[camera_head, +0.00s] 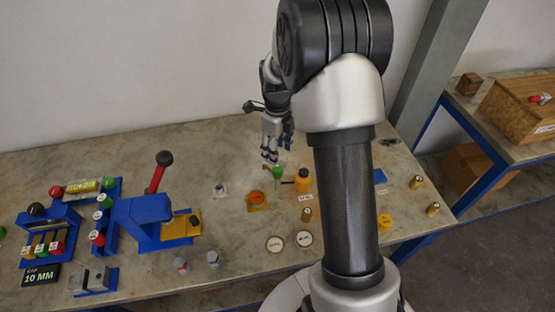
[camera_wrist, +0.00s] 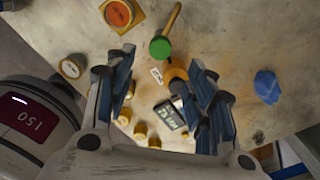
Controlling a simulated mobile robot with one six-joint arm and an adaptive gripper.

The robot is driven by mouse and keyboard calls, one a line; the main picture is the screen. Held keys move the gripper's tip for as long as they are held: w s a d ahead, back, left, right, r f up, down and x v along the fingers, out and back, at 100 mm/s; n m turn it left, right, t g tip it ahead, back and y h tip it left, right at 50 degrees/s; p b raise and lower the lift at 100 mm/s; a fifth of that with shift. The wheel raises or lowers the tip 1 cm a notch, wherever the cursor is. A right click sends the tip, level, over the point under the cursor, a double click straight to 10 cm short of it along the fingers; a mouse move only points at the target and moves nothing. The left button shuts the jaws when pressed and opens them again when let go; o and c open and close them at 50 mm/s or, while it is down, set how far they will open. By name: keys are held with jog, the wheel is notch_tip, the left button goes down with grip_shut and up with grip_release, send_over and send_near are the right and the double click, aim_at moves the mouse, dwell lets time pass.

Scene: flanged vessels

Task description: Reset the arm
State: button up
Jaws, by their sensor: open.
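My gripper (camera_head: 270,158) hangs from the raised arm in the upper middle of the head view, fingers pointing down over the back of the table. In the wrist view, my gripper (camera_wrist: 165,85) has its two fingers well apart with nothing held between them. Below it lie a green-ended handle (camera_wrist: 160,48) and an orange object (camera_wrist: 177,74); in the head view the green end (camera_head: 278,172) appears just under the fingertips. I cannot tell the exact gap, but the fingers seem clear of both.
The table (camera_head: 340,150) carries a blue press with a red lever (camera_head: 157,178) and blue racks (camera_head: 50,235) on the left. Round labelled discs (camera_head: 275,244) and brass pieces (camera_head: 433,209) stand in front and right. A grey post (camera_head: 432,70) rises behind, right of the arm.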

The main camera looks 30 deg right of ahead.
jog(key=shift+r, duration=0.9)
